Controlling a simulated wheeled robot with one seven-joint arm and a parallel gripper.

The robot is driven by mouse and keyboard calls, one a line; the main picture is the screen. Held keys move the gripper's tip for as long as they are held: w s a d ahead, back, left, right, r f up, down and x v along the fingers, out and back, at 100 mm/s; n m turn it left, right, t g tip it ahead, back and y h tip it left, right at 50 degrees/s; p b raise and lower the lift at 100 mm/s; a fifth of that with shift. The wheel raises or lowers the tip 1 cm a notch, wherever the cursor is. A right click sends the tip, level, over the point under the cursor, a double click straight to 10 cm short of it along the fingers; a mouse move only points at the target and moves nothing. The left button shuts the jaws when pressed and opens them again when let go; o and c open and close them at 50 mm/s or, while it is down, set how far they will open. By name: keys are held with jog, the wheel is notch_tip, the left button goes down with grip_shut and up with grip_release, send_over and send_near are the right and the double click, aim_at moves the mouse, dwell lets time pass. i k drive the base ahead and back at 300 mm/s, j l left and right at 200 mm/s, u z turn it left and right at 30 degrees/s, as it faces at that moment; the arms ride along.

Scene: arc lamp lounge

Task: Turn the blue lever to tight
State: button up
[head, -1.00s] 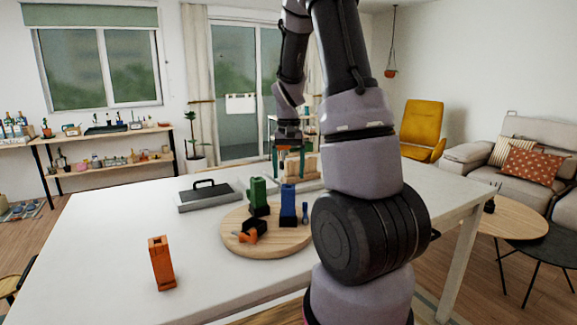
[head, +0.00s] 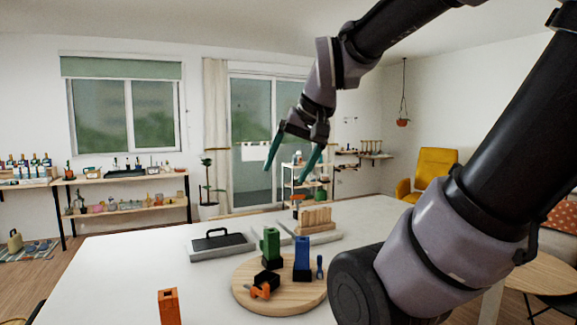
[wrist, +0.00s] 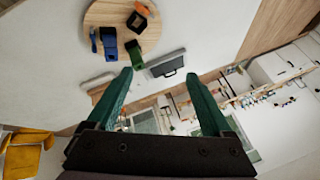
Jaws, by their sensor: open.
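A blue block (head: 302,250) stands upright on a black foot on the round wooden board. A small, slim blue piece (head: 319,266), which looks like the lever, stands just right of it. Its setting is too small to read. The wrist view also shows the blue block (wrist: 109,42) and the small blue piece (wrist: 93,40) at upper left. My gripper (head: 291,172) is open and empty, high above the back of the table and well away from the blue piece. Its green fingers (wrist: 158,80) are spread wide in the wrist view.
The round board (head: 252,299) also carries a green block (head: 270,243) and a black piece with an orange handle (head: 264,287). An orange block (head: 169,307) stands at front left. A grey case (head: 221,243) and a wooden rack (head: 315,221) stand behind. The table's left side is mostly clear.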

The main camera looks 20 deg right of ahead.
aim_at(319, 272)
jog(key=l+u, duration=0.3)
jog(key=u, duration=0.2)
jog(key=k+l+u, duration=0.1)
jog(key=l+u, duration=0.2)
jog(key=u, duration=0.15)
jog(key=k+l+u, duration=0.15)
jog(key=l, duration=0.3)
jog(key=k+l+u, duration=0.15)
jog(key=l, duration=0.25)
jog(key=k+l+u, duration=0.15)
jog(key=k+l, duration=0.2)
jog(key=k+l+u, duration=0.15)
jog(key=l, duration=0.3)
jog(key=k+l, duration=0.6)
jog(key=l, duration=0.15)
jog(key=k+l, duration=0.55)
jog(key=l, duration=0.15)
jog(key=i+j+u, duration=0.25)
jog(key=i+j, duration=0.25)
jog(key=j, duration=0.1)
